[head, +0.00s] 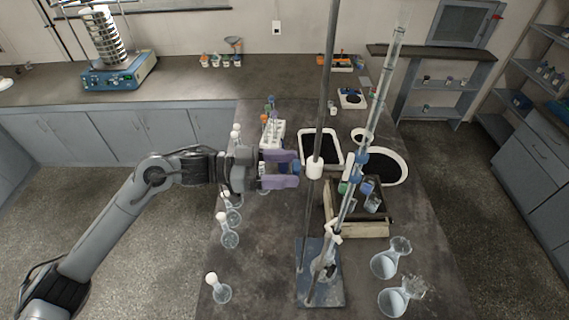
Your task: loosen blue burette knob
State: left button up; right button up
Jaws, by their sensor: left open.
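My left gripper (290,168) reaches in from the left, open, with its two purple fingers pointing right. A small blue knob (297,167) shows at the fingertips, beside the white clamp body (314,168) on the dark stand rod (326,90). The fingers seem to lie on either side of the knob; I cannot tell whether they touch it. The tall glass burette (381,90) leans in the picture to the right of the rod, with blue parts (361,157) on it. The stand's blue base plate (320,285) rests on the bench. My right gripper is not in view.
Several stoppered flasks (229,238) line the bench's left edge. Glass beakers (384,264) stand front right. A wooden rack (358,228) is behind the burette foot. Black-filled white trays (321,133) and a white tube rack (272,132) stand further back. The sieve shaker (120,75) is far left.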

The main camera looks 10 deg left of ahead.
pick_arm(q)
jog(key=shift+d, duration=0.1)
jog(key=c, duration=1)
jog(key=shift+n+p, duration=0.8)
jog(key=shift+p, duration=0.2)
jog(key=o, duration=1)
